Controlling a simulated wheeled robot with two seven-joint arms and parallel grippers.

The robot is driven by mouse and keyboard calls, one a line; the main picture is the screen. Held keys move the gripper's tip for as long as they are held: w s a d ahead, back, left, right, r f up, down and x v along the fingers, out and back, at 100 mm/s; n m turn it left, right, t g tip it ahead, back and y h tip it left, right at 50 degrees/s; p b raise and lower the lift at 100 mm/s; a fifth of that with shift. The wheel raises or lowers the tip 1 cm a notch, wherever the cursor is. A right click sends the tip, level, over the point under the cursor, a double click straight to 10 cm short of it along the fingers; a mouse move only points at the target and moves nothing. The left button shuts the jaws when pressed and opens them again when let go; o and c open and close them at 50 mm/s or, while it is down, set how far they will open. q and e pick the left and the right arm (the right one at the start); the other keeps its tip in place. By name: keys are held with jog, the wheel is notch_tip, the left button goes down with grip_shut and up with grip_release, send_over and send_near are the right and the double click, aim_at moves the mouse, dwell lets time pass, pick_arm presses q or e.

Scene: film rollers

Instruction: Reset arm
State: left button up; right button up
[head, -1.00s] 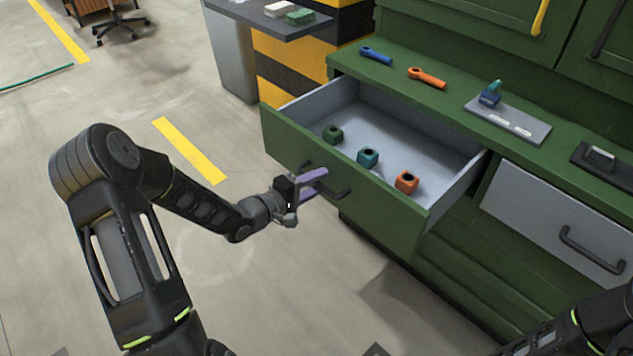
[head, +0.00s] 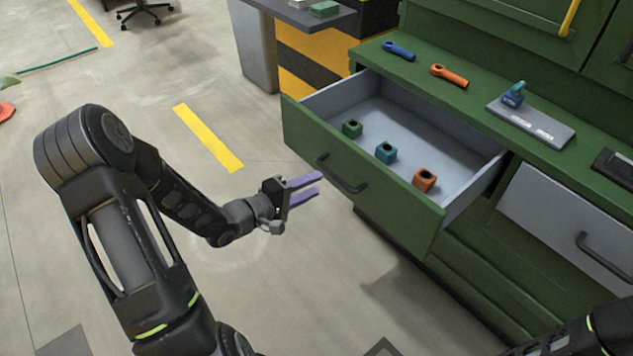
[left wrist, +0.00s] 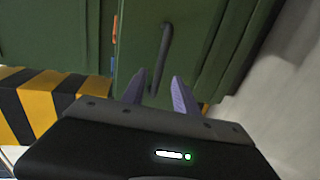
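My left gripper (head: 318,185) has two purple fingers that stand apart with nothing between them. It is in front of the open green drawer (head: 405,215), to the left of the black drawer handle (head: 342,175) and clear of it. In the left wrist view the fingers (left wrist: 160,88) point toward the handle (left wrist: 162,55), with a gap between. My right arm (head: 585,335) shows only in part at the lower right corner of the head view, and its gripper is out of view.
The drawer holds a green block (head: 352,129), a teal block (head: 386,152) and an orange block (head: 424,181). On the green counter lie a blue wrench-like tool (head: 398,51), an orange one (head: 449,76) and a grey plate (head: 530,125).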

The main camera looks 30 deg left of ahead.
dwell(0.5)
pick_arm(q)
jog(key=s+f+m+g+y+p, duration=0.2)
jog(key=s+f+m+g+y, duration=0.25)
jog(key=f, duration=0.65)
jog(key=s+d+f+m+g+h+p, duration=0.1)
jog(key=s+d+f+m+g+p, duration=0.1)
jog(key=s+d, duration=0.7)
jog(key=s+d+f+m+g+h+p, duration=0.2)
jog(key=s+d+m+g, duration=0.3)
jog(key=s+d, duration=0.5)
jog(key=d+f+g+p, duration=0.1)
jog(key=d+g, duration=0.1)
jog(key=d, duration=0.3)
jog(key=shift+s+f+p, duration=0.15)
jog(key=shift+f+p, duration=0.05)
jog(key=shift+p, duration=0.1)
